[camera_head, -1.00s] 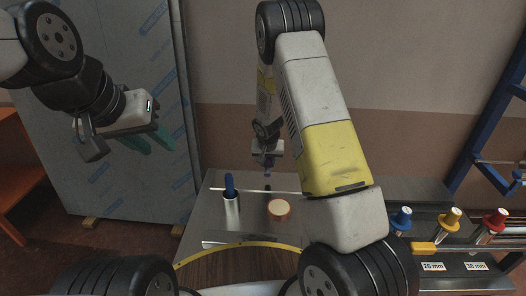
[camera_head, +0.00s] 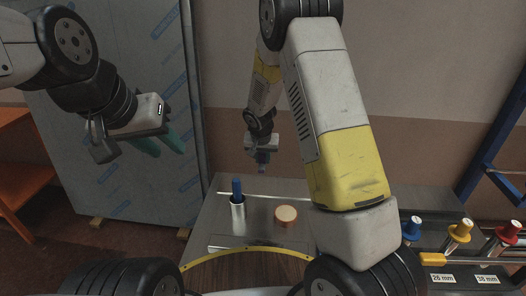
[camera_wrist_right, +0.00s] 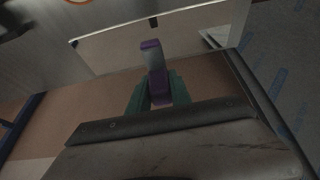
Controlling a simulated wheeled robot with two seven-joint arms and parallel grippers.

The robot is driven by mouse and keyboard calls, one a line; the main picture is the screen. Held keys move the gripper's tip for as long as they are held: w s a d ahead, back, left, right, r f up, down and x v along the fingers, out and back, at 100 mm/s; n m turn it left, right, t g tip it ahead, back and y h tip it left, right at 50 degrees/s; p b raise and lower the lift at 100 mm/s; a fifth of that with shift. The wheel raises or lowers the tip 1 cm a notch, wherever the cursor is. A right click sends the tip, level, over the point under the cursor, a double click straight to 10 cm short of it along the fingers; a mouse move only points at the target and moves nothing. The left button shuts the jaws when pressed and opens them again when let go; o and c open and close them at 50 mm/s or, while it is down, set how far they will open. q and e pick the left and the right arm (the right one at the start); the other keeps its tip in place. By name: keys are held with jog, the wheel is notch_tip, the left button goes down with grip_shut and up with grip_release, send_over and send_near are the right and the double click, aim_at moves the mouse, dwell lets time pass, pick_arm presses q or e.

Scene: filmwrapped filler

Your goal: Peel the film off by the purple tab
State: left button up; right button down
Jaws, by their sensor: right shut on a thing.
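The purple tab (camera_wrist_right: 154,75) is in the right wrist view, with a grey face, between the teal fingers of my right gripper (camera_wrist_right: 158,92). That gripper is shut on it. In the head view my right gripper (camera_head: 262,160) is small, above the back of the metal table. Below it lies a thin white edge (camera_head: 280,197); in the wrist view this edge borders a flat pale panel (camera_wrist_right: 110,60) with a small dark piece on it. I cannot make out film joined to the tab. My left gripper (camera_head: 160,144) is open and empty at the left, in front of the grey sheet.
A large grey sheet (camera_head: 130,60) with blue print stands at the back left. On the table (camera_head: 215,215) are a metal cup (camera_head: 238,217) with a blue handle and a round wooden-topped piece (camera_head: 286,214). Blue, yellow and red knobs (camera_head: 460,231) stand at the right.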

jog(key=s+a+r, duration=0.3)
jog(key=a+r, duration=0.6)
jog(key=r, duration=0.1)
jog(key=shift+s+r, duration=0.2)
jog(key=shift+r, duration=0.2)
jog(key=shift+a, duration=0.1)
